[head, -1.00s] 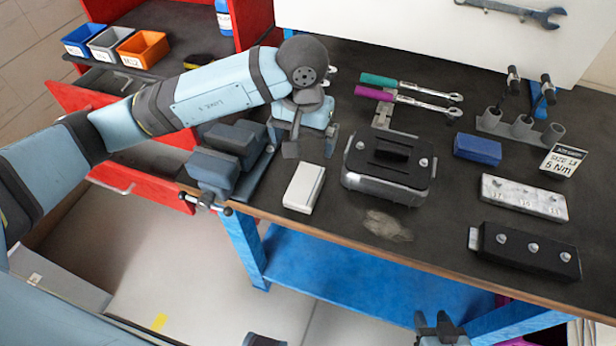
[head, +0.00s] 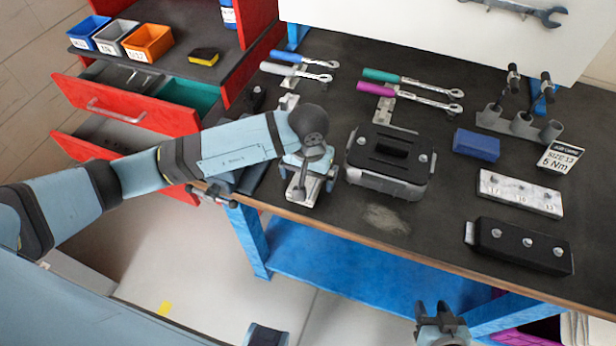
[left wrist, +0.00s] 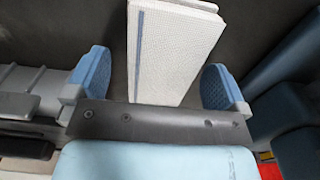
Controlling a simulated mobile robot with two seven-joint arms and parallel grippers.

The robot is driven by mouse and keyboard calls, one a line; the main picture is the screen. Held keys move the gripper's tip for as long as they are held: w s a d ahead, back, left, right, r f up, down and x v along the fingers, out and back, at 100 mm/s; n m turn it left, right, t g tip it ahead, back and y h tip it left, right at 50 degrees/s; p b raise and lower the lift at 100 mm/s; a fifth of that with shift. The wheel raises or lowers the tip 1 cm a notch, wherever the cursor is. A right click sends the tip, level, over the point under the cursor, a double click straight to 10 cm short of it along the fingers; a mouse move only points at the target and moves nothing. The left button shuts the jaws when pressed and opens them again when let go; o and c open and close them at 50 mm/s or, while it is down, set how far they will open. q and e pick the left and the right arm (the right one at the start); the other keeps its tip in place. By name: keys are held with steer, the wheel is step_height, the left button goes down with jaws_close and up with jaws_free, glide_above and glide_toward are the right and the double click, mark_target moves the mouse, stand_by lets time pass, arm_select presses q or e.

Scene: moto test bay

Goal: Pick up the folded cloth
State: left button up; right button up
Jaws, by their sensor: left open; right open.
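The folded cloth (left wrist: 172,45) is white with a blue stripe and lies on the dark bench top. In the left wrist view it is between the two blue fingers of my open left gripper (left wrist: 157,78), with gaps at both sides. In the head view my left gripper (head: 302,180) is over the cloth near the bench's front edge and hides most of it. I cannot tell the exact height of the fingers above the bench. My right gripper (head: 441,326) is open and empty, low in front of the bench.
A black-topped metal case (head: 385,182) stands just right of my left gripper. A blue box (head: 476,145), a silver block (head: 520,192) and a black block (head: 520,246) are farther right. Ratchets (head: 412,85) lie behind. The red drawers (head: 125,105) stand open at left.

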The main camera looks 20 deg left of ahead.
arm_select(q)
steer(key=c, duration=1)
steer(key=shift+o, duration=0.2)
steer(key=shift+r, duration=0.1)
step_height(320, 180, up, 20)
steer(key=b, duration=0.2)
steer(key=shift+o, duration=1.2)
steer(key=shift+c, duration=0.8)
